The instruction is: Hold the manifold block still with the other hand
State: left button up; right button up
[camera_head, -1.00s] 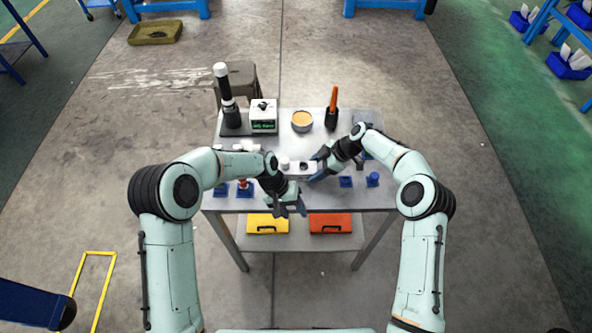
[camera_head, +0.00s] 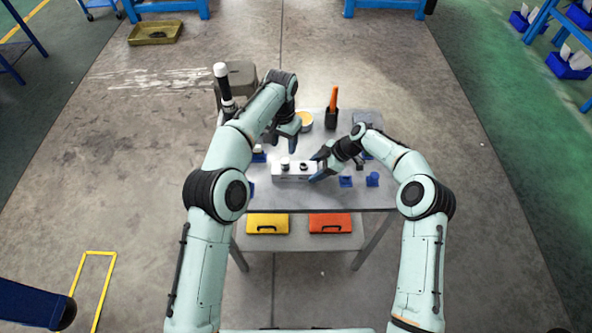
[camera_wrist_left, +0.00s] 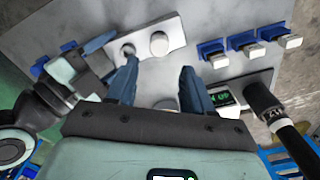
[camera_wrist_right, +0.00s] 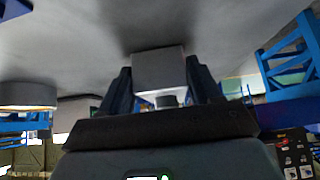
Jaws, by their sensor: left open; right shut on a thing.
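The manifold block (camera_head: 290,178) is a pale grey bar on the table, with a white cap and a dark fitting on its top. My right gripper (camera_head: 322,168) is shut on its right end. In the right wrist view the block's grey end (camera_wrist_right: 160,72) sits between the two fingers. My left gripper (camera_head: 292,145) is open and empty, above the table behind the block. In the left wrist view the block (camera_wrist_left: 178,36) lies beyond the open left fingers (camera_wrist_left: 160,68), with its white cap (camera_wrist_left: 159,43) and dark port showing. Contact with the block is not seen.
Blue holders (camera_head: 346,181) stand right of the block; others (camera_wrist_left: 246,43) hold pale pieces. A black-and-white tool (camera_head: 223,85) stands upright at back left. An orange-handled tool (camera_head: 333,100) stands at the back. A round tub (camera_head: 306,118) is partly hidden by my left arm.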

aim_at(285, 160)
pick_arm(q)
jog(key=shift+f, duration=4)
grip_shut()
jog(key=shift+r, duration=0.15)
jog(key=n, duration=0.5)
